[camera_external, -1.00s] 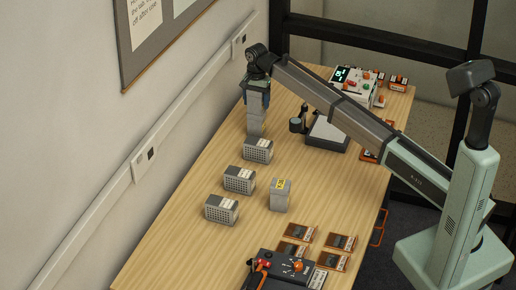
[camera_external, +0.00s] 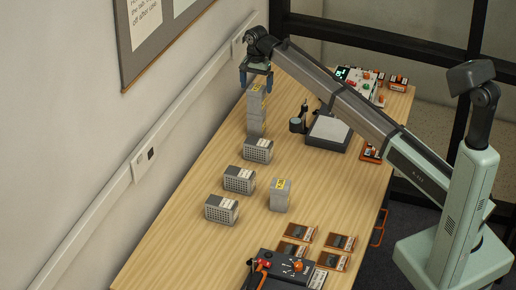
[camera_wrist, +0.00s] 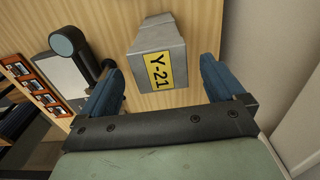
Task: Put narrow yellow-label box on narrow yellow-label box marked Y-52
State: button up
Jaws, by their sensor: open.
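A tall grey stack (camera_external: 256,112) stands at the back of the table and looks like one narrow box on another. Its top box (camera_external: 255,89) has a yellow label, which reads Y-21 in the wrist view (camera_wrist: 159,66). The lower box's label is hidden. My gripper (camera_external: 256,80) is open just above the stack. In the wrist view its blue fingers (camera_wrist: 160,84) are wide apart, with clear space on both sides of the Y-21 box. Another narrow yellow-label box (camera_external: 280,197) stands alone nearer the front; its marking is too small to read.
Several grey white-label boxes (camera_external: 239,181) stand in a row to the left. A dark device with a pale plate (camera_external: 328,131) and an upright post is right of the stack. A control panel (camera_external: 355,88) is behind. Dark cards and a switch box (camera_external: 286,266) lie in front.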

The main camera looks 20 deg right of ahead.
jog(key=shift+r, duration=2.5)
